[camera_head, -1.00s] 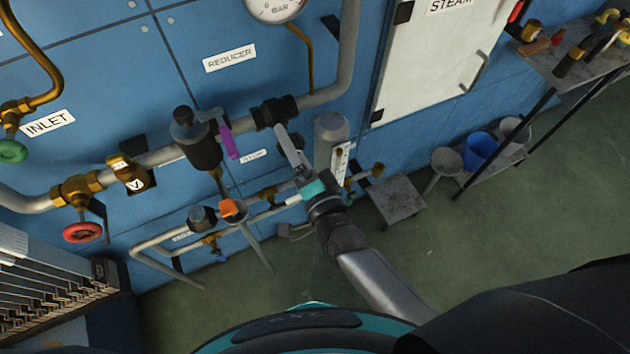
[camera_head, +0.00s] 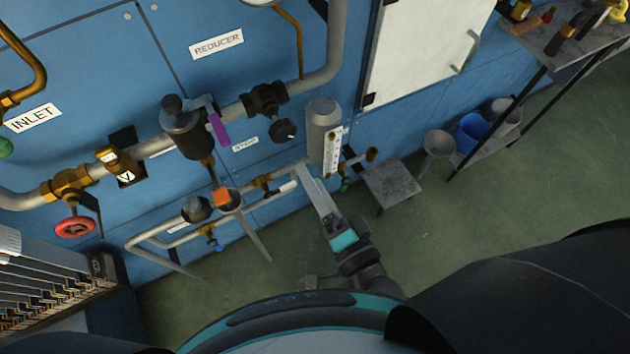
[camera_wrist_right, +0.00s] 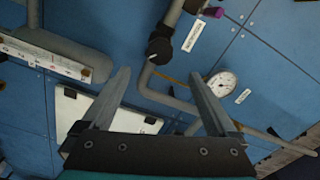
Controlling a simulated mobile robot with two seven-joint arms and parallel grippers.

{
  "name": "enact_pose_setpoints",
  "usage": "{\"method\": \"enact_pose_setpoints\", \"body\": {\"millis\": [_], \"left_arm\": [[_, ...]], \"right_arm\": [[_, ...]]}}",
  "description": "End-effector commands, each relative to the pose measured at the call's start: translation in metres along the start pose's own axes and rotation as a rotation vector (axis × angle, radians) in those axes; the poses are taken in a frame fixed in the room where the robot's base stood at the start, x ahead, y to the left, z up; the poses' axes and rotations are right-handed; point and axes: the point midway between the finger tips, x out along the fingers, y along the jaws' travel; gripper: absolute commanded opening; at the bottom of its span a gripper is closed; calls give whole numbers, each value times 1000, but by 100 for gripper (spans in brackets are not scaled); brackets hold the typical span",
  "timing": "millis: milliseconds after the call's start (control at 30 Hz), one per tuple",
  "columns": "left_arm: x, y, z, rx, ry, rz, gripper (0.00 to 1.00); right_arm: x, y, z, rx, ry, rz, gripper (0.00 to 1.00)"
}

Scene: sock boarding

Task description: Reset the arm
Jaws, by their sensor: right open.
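My right gripper (camera_head: 313,180) is in the middle of the head view, low in front of the blue panel and beside the grey cylinder with a white scale (camera_head: 323,125). In the right wrist view its two fingers (camera_wrist_right: 160,100) stand wide apart with nothing between them. Past the fingers, that view shows the blue wall, pipes and a round gauge (camera_wrist_right: 222,84). My left gripper is in neither view.
The blue panel carries a pipe with a purple-handled valve (camera_head: 217,128), a red handwheel (camera_head: 75,227) and an orange-topped fitting (camera_head: 222,198). A small grey stand (camera_head: 392,184), buckets (camera_head: 470,133) and a metal table (camera_head: 560,50) stand right. Green floor (camera_head: 480,220) is free.

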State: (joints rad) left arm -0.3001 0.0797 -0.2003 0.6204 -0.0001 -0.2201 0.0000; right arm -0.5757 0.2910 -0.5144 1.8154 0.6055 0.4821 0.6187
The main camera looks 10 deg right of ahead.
Motion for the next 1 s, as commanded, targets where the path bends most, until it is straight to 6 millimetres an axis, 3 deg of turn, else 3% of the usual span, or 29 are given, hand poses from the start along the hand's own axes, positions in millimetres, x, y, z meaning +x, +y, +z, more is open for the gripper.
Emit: {"method": "enact_pose_setpoints", "body": {"millis": [367, 467, 567, 767, 867, 1000], "left_arm": [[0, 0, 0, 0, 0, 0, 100], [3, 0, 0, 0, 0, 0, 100], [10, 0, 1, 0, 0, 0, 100], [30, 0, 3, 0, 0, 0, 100], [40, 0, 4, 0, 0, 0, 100], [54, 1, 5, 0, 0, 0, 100]], "right_arm": [[0, 1, 0, -2, -1, 1, 94], [0, 15, 4, -34, -17, 25, 94], [-2, 54, 15, -129, -64, 93, 94], [-28, 187, 44, -433, -259, 339, 94], [-54, 253, 55, -572, -384, 470, 94], [-106, 336, 68, -730, -589, 648, 94]]}}
